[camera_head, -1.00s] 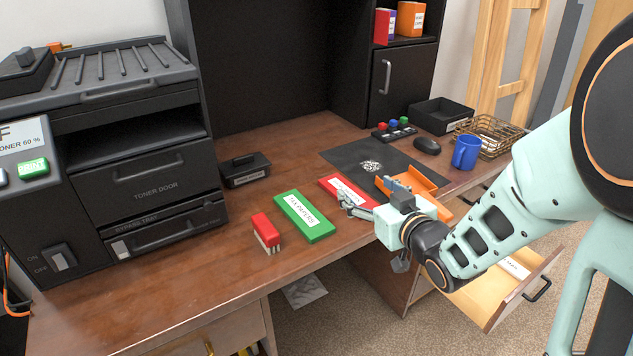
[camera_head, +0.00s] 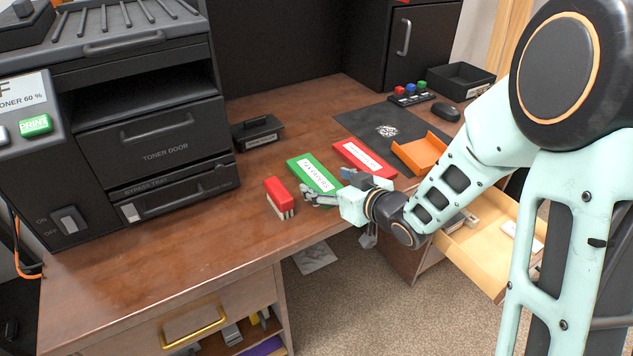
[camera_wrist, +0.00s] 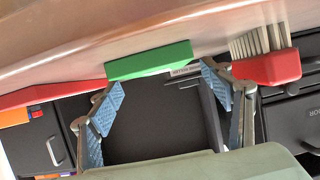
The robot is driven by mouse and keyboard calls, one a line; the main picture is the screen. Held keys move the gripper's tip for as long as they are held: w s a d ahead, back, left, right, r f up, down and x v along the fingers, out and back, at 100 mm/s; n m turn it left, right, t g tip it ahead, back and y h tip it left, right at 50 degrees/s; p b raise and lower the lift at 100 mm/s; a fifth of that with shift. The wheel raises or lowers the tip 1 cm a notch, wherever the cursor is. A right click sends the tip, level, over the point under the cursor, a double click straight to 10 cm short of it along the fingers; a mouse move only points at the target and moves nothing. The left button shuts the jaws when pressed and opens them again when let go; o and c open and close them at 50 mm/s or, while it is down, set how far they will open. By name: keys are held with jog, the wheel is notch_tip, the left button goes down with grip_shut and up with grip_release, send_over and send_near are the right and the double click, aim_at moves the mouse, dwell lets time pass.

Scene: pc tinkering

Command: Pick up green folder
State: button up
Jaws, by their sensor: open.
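The green folder (camera_head: 314,172) lies flat on the wooden desk with a white handwritten label on top. It sits between the red brush and the red folder. My gripper (camera_head: 322,189) is at its near end, low over the desk's front side. In the wrist view my gripper (camera_wrist: 165,105) is open, its two blue-padded fingers apart, with the green folder (camera_wrist: 150,60) lying across and just beyond the fingertips. Whether a finger touches it I cannot tell. The gripper hides part of the folder's near end in the head view.
The red folder (camera_head: 363,159) lies right of it, the red brush (camera_head: 280,197) left. An orange tray (camera_head: 422,153) and dark mat (camera_head: 387,133) are further right. A black printer (camera_head: 150,130) stands left. An open drawer (camera_head: 480,255) juts out below my arm.

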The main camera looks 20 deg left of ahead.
aim_at(316, 179)
jog(key=shift+x, duration=1.25)
jog(key=c, duration=1.3)
jog(key=shift+r, duration=0.2)
